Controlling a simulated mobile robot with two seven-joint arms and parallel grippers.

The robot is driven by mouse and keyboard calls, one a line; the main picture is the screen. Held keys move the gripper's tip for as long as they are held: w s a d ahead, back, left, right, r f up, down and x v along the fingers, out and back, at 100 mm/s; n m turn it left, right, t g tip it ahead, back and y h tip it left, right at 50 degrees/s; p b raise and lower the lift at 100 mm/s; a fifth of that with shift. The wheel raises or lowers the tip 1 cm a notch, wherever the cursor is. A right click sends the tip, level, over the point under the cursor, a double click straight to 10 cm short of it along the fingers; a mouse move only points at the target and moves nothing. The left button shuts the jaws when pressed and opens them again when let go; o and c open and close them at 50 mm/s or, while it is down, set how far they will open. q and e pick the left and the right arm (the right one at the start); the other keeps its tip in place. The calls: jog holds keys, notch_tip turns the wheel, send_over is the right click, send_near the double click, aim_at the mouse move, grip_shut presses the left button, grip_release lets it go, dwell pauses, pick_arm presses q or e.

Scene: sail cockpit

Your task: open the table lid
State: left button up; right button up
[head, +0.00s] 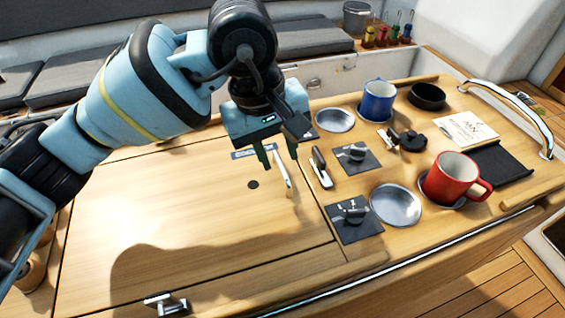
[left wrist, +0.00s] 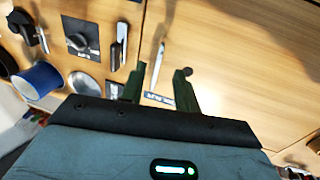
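The wooden table lid (head: 190,220) lies flat and closed, with a small dark round spot (head: 253,185) in its surface. It also fills the right of the left wrist view (left wrist: 240,70). A slim pale metal bar (head: 284,172) stands at the lid's right side, close to the seam. My left gripper (head: 279,158) points down above the lid's right rear part. Its two dark green fingers are apart, and the slim bar shows between and beyond them in the left wrist view (left wrist: 157,66). I cannot tell whether they touch it. My right gripper is out of view.
Right of the lid are a metal latch (head: 320,168), two black knob panels (head: 357,158) (head: 354,218), a blue mug (head: 378,101), a red mug (head: 452,177) and metal dishes (head: 396,205). Another latch (head: 166,303) sits at the lid's front.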

aim_at(285, 174)
pick_arm(q)
jog(key=shift+w+d+f, duration=0.1)
jog(key=shift+d+f, duration=0.1)
jog(key=shift+f, duration=0.85)
jog(key=shift+w+d+f, duration=0.1)
jog(key=shift+d+f, duration=0.1)
jog(key=shift+f, duration=0.85)
grip_shut()
